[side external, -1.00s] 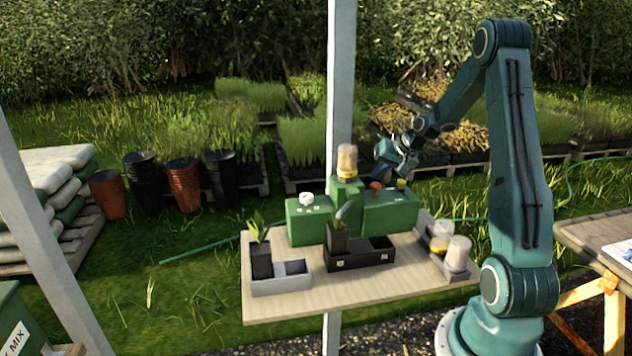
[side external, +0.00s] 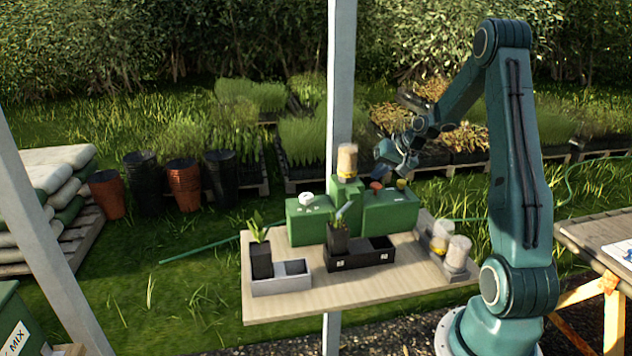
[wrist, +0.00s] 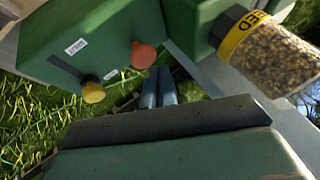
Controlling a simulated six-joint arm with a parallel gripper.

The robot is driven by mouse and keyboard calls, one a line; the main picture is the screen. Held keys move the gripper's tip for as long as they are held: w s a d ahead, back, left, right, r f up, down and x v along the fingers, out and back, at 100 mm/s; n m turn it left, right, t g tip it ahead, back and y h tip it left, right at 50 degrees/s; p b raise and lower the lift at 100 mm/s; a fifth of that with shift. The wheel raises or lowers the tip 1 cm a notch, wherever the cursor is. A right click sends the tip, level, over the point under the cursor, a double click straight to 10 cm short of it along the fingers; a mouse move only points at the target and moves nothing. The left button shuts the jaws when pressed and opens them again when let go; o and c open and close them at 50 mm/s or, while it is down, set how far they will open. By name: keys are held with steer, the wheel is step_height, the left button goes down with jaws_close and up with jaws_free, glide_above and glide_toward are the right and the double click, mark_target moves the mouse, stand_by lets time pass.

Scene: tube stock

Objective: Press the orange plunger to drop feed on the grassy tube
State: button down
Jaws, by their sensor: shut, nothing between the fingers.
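The orange plunger (side external: 377,186) sits on the green dispenser box (side external: 391,211). In the wrist view the orange plunger (wrist: 143,55) shows just left of my closed fingertips (wrist: 158,75). My gripper (side external: 381,172) is shut and empty, close above the plunger in the side view; I cannot tell whether they touch. The feed jar (side external: 347,161) stands on the taller middle green box, and its yellow band shows in the wrist view (wrist: 245,35). One black plant tube (side external: 261,262) stands in a white tray, another (side external: 338,240) in a black tray. Which is grassy is unclear.
A yellow plunger (side external: 401,184) is beside the orange one. A green box with a white knob (side external: 306,198) stands on the left. Two jars (side external: 456,256) stand in a holder at the table's right edge. The wooden table's front (side external: 340,295) is clear.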

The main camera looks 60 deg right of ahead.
mark_target(378, 185)
steer(key=shift+f, duration=1.25)
stand_by(1.7)
steer(key=shift+r, duration=1.25)
steer(key=shift+r, duration=0.1)
steer(key=shift+r, duration=2.4)
